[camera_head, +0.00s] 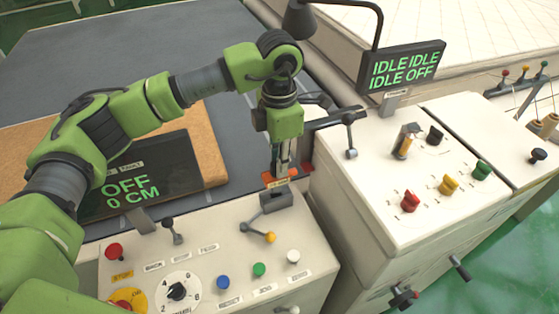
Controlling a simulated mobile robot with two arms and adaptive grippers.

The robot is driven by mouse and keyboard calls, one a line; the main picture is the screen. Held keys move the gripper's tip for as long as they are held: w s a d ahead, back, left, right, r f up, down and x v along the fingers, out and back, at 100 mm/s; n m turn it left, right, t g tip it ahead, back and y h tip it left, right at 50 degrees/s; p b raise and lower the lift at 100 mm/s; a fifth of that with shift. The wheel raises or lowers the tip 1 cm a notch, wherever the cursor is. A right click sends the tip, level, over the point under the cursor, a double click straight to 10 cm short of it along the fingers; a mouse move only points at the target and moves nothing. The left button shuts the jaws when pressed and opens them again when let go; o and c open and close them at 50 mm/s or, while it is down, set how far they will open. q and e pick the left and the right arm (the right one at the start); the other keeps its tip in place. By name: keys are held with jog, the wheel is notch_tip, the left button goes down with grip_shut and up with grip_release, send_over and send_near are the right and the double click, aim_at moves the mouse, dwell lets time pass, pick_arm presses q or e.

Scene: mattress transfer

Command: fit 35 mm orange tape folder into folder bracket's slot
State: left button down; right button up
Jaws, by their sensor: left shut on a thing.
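My left gripper (281,168) points down over the back edge of the near control cabinet. It is shut on the orange tape folder (270,180), a small orange piece with a pale label at its fingertips. The dark grey folder bracket (276,201) stands just below the folder, at the cabinet's top edge. The folder is at the top of the bracket; I cannot tell whether it is in the slot or just above it, and the slot itself is hidden. My right gripper is not in view.
The near cabinet (215,225) carries levers, buttons and a dial. A screen (130,180) reading OFF 0 CM stands behind it at left. The right cabinet (375,200) carries coloured knobs and another screen (403,66). A dark lamp (300,20) hangs behind the gripper.

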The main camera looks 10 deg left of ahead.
pick_arm(q)
jog(key=shift+b, duration=0.3)
dwell(0.6)
jog(key=shift+b, duration=0.6)
dwell(0.7)
jog(key=shift+f+b, duration=1)
jog(key=shift+f, duration=0.15)
jog(key=shift+f, duration=0.1)
